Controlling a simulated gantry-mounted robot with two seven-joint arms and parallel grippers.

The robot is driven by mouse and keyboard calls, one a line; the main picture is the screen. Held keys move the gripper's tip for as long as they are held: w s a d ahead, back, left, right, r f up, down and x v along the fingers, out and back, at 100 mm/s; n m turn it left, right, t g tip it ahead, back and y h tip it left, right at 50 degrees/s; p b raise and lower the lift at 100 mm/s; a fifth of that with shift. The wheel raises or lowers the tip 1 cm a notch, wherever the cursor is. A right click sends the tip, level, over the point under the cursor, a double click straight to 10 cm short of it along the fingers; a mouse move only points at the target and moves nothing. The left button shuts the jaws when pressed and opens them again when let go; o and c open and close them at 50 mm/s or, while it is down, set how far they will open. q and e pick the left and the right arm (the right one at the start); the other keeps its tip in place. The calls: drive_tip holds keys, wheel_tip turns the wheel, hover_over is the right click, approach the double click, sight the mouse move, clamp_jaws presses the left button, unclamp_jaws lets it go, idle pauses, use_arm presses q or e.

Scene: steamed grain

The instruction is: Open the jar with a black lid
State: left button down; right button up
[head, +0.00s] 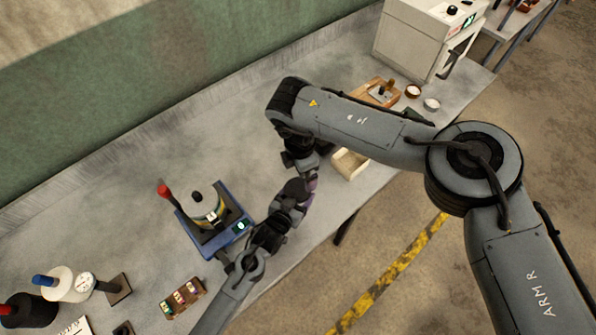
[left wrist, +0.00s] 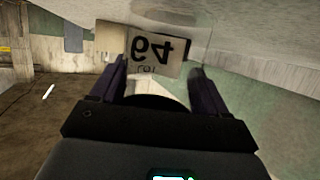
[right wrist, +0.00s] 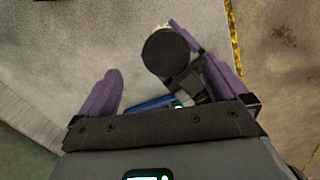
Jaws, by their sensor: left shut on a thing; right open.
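The jar's round black lid (right wrist: 166,52) shows in the right wrist view, with a pale rim at its far edge. In the head view my left gripper (head: 311,182) is partly hidden beneath the right arm, and the jar cannot be made out. My right gripper (right wrist: 143,48) is open, with the lid between its fingers, much nearer the right finger.
A blue device (head: 240,225) with a red-tipped lever stands left of the arms. A small tray of vials (head: 183,298) lies at the front left. A cream open box (head: 349,164) sits near the table's front edge. A white machine (head: 415,40) stands at the far right.

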sight(298, 189)
drive_tip(key=m, duration=1.9)
drive_tip(key=a+m, duration=0.1)
drive_tip(key=m, duration=0.8)
drive_tip(key=shift+s+f+g+y, duration=0.1)
drive_tip(key=shift+s+g+y, duration=0.2)
drive_tip(key=shift+s, duration=0.1)
drive_tip(key=shift+s+f, duration=0.1)
drive_tip(key=shift+f, duration=4)
drive_tip(key=c, duration=1)
drive_tip(key=shift+n, duration=1.5)
